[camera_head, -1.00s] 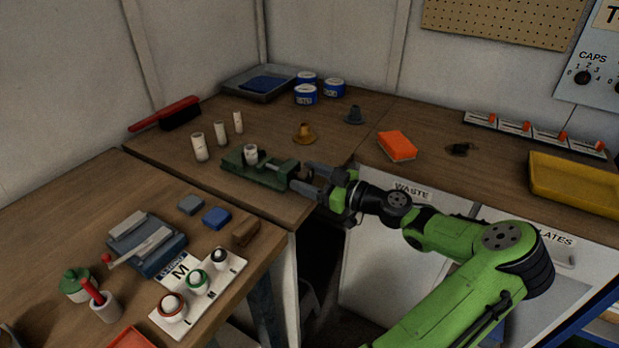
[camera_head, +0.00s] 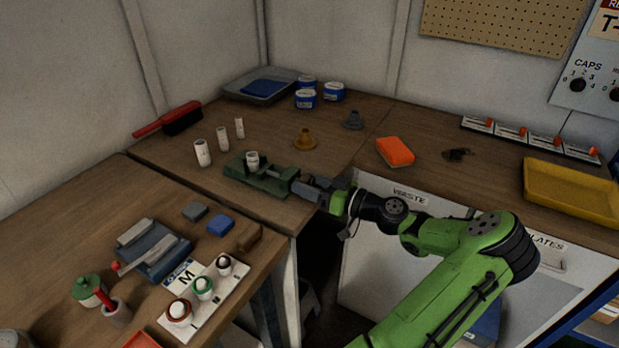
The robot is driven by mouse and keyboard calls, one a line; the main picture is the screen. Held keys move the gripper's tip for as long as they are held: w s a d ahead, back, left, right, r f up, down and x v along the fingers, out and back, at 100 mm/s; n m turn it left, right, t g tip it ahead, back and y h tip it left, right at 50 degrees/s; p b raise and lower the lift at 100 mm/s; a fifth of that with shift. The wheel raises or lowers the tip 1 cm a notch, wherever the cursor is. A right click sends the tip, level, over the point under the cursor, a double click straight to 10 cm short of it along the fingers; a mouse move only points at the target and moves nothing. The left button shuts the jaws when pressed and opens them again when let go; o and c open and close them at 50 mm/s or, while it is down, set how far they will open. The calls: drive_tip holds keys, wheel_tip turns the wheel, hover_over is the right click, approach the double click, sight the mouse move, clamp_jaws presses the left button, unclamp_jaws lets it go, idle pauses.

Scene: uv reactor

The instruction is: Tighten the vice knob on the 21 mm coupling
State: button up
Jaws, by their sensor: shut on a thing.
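The green vice (camera_head: 262,181) sits near the front edge of the brown bench. A white coupling (camera_head: 252,161) stands upright between its jaws. The vice knob is at the right end of the vice and is hidden by my gripper (camera_head: 302,185). My gripper is shut on the knob, with the arm reaching in from the lower right. Several other white couplings (camera_head: 203,153) stand upright behind and left of the vice.
A red-handled brush (camera_head: 182,119) lies at the left. The nearer table holds a white M card (camera_head: 207,317) with capped parts and a blue-grey fixture (camera_head: 152,248).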

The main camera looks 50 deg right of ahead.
drive_tip(key=m+p, duration=0.3)
drive_tip(key=m, duration=0.1)
drive_tip(key=shift+r, duration=0.15)
drive_tip(key=shift+d+m, duration=0.1)
drive_tip(key=shift+m, duration=0.3)
drive_tip(key=shift+f, duration=0.2)
